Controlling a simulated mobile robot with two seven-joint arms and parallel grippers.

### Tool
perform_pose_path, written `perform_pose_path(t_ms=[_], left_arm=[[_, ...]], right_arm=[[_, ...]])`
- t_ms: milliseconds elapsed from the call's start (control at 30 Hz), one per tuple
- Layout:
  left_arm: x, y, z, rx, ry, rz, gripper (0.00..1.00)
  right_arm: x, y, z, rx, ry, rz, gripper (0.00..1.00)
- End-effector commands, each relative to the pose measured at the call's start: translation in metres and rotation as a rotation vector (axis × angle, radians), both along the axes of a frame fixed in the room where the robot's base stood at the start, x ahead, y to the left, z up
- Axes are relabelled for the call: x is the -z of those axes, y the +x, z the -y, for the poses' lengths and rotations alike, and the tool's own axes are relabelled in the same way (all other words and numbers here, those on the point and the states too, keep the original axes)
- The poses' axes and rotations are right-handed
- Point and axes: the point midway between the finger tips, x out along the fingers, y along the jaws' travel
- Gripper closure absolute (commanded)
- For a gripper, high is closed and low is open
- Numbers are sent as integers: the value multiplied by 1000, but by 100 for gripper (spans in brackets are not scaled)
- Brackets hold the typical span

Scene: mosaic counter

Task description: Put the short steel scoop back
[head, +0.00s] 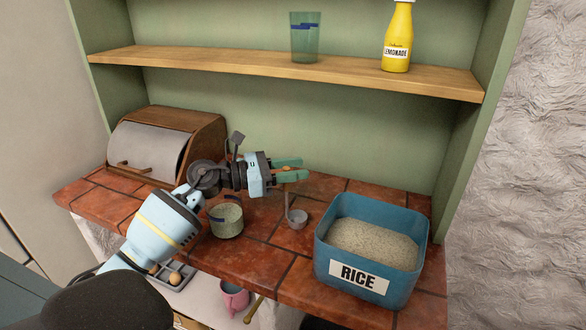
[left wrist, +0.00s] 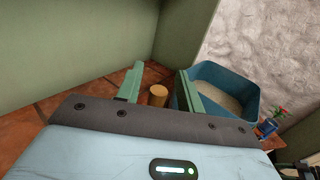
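The short steel scoop (head: 297,220) is on the tiled counter, with its small cup low and its handle rising toward my left gripper. My left gripper (head: 287,168) is above the counter with its green fingers around the handle's top. In the left wrist view, the round wooden handle end (left wrist: 158,95) is between the spread fingers (left wrist: 160,88), with a gap visible on both sides.
A blue rice bin (head: 337,262) stands right of the scoop, and a short banded cup (head: 228,222) left of it. A wooden bread box (head: 190,118) is at the back left. The shelf (head: 230,64) holds a glass (head: 305,40) and a lemonade bottle (head: 397,38).

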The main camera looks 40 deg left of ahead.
Motion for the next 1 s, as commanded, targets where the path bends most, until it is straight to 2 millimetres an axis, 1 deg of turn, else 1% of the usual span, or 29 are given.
perform_pose_path(t_ms=[167, 267, 367, 500, 700, 900, 1000], left_arm=[[0, 0, 0, 0, 0, 0, 63], [-5, 0, 0, 0, -1, 2, 63], [0, -7, -7, -2, 1, -4, 63], [4, -26, -23, -2, 4, -9, 63], [3, -56, -48, 0, 3, -8, 63], [0, -77, -67, 0, 0, -4, 63], [-1, -84, -73, 0, 0, -4, 63]], right_arm=[[-1, 2, 0, 1, 1, 4, 49], [-5, 6, -1, 2, 2, 13, 49], [1, 2, -1, 3, 3, 2, 49], [12, -6, -1, 3, 3, -19, 49], [26, -15, -2, 3, 3, -44, 49], [32, -16, -2, 3, 4, -50, 49], [34, -16, -3, 3, 4, -51, 49]])
